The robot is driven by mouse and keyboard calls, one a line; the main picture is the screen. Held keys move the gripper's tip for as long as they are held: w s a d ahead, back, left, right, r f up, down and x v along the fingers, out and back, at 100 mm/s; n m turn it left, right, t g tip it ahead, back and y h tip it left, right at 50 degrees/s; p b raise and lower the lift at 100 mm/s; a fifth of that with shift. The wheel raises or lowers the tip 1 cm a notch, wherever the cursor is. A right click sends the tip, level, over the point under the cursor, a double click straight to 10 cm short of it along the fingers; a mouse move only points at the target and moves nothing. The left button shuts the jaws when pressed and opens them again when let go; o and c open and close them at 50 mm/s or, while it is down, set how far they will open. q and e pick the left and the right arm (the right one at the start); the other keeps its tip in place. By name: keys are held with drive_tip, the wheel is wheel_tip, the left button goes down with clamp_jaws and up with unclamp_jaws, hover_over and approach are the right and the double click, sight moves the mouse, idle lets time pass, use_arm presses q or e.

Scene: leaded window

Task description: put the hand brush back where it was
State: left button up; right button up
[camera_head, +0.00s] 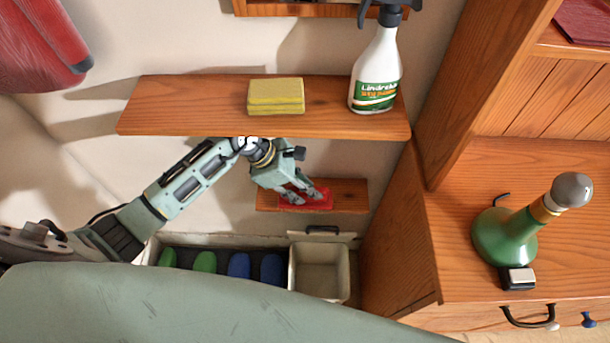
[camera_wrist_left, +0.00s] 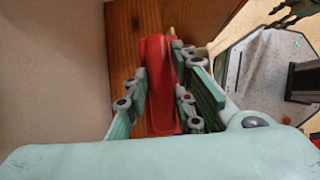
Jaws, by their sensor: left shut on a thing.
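The red hand brush (camera_head: 322,201) is at the small lower wooden shelf (camera_head: 350,194) on the wall. My left gripper (camera_head: 305,195) is shut on it, reaching in from the left below the upper shelf. In the left wrist view the brush (camera_wrist_left: 158,80) lies between the two green fingers, with the wooden shelf (camera_wrist_left: 122,40) behind it. I cannot tell whether the brush rests fully on the board or is just above it. Its underside is hidden.
The upper shelf (camera_head: 200,105) holds a yellow sponge (camera_head: 276,96) and a spray bottle (camera_head: 377,75) above my left gripper. Below stands a bin (camera_head: 319,270) beside green and blue shoes. A wooden cabinet (camera_head: 480,190) with a green bottle (camera_head: 505,237) is at right.

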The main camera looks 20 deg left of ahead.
use_arm(q)
drive_tip(key=shift+w+a+r, duration=0.1)
drive_tip(key=shift+w, duration=0.3)
drive_tip(key=w, duration=0.1)
drive_tip(key=w+f, duration=0.1)
drive_tip(key=w, duration=0.1)
drive_tip(key=shift+w+a+f+p, duration=0.1)
drive_tip(key=shift+a+f+p, duration=0.15)
drive_tip(key=shift+a+p, duration=0.15)
drive_tip(key=shift+f, duration=0.15)
drive_tip(key=o, duration=1)
use_arm(e)
drive_tip(key=shift+r, duration=0.25)
drive_tip(key=shift+w, duration=0.1)
